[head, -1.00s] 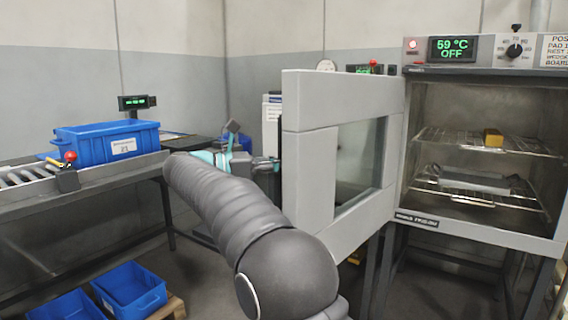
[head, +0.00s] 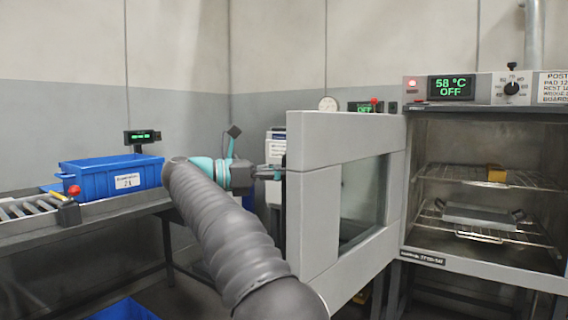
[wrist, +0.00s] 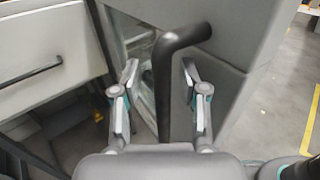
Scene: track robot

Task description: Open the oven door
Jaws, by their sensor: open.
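The oven door (head: 318,215) is a grey panel with a window, and it stands swung wide open to the left of the oven (head: 440,190). In the wrist view the door (wrist: 235,50) fills the upper right, and its black bar handle (wrist: 163,85) runs between my fingers. My gripper (wrist: 160,90) is open, with one finger on each side of the handle; both fingers appear apart from it. In the head view my gripper (head: 268,173) is at the door's outer left face, and the handle is hidden there.
The oven chamber shows wire racks with a yellow block (head: 496,173) and a grey tray (head: 480,216). Its display (head: 451,88) reads 58 °C OFF. A blue bin (head: 110,174) stands on the bench at left beside a roller conveyor (head: 30,210). Another blue bin (head: 125,310) is low down.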

